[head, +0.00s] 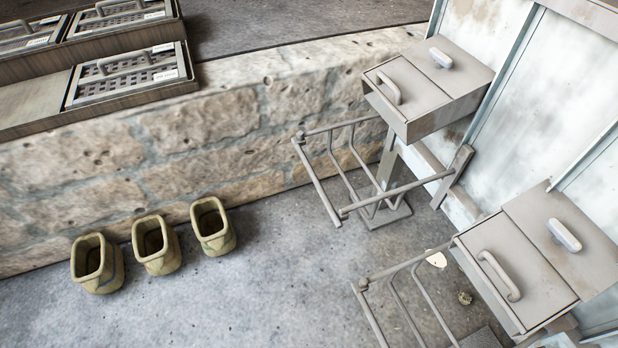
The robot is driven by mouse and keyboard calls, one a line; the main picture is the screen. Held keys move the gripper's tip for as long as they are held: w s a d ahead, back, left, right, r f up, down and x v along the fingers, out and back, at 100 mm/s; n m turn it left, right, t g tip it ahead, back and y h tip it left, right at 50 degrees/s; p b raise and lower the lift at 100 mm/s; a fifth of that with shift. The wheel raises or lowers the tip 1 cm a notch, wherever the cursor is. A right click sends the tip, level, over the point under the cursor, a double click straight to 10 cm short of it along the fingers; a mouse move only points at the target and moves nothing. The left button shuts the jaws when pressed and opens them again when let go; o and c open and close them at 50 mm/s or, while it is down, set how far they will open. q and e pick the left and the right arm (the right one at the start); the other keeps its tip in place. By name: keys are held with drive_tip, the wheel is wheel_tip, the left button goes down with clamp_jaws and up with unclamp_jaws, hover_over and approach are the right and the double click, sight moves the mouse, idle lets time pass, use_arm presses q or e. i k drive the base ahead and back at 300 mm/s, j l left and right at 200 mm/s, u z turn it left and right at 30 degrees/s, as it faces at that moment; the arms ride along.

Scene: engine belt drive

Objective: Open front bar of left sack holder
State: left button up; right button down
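The left sack holder (398,193) is a grey metal frame under a grey box, in front of the stone wall. Two side bars reach out from it toward the left. Its front bar (316,182) runs across their outer ends, from the far side bar's tip to near the near side bar's tip. I cannot tell whether the bar's near end is latched. No sack shows in the frame. Neither of my grippers is in view.
A second sack holder (412,300) stands at the lower right, cut off by the picture edge. Grey boxes with handles (415,88) (522,270) sit above both holders. Several sacks, three open green ones (155,247), stand by the stone wall (190,140). Floor between is clear.

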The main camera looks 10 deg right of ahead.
sight(297, 144)
drive_tip(key=i+l, duration=0.4)
drive_tip(key=i+j+z, duration=0.15)
drive_tip(key=j+z, duration=1.1)
drive_tip(key=i+j, duration=0.05)
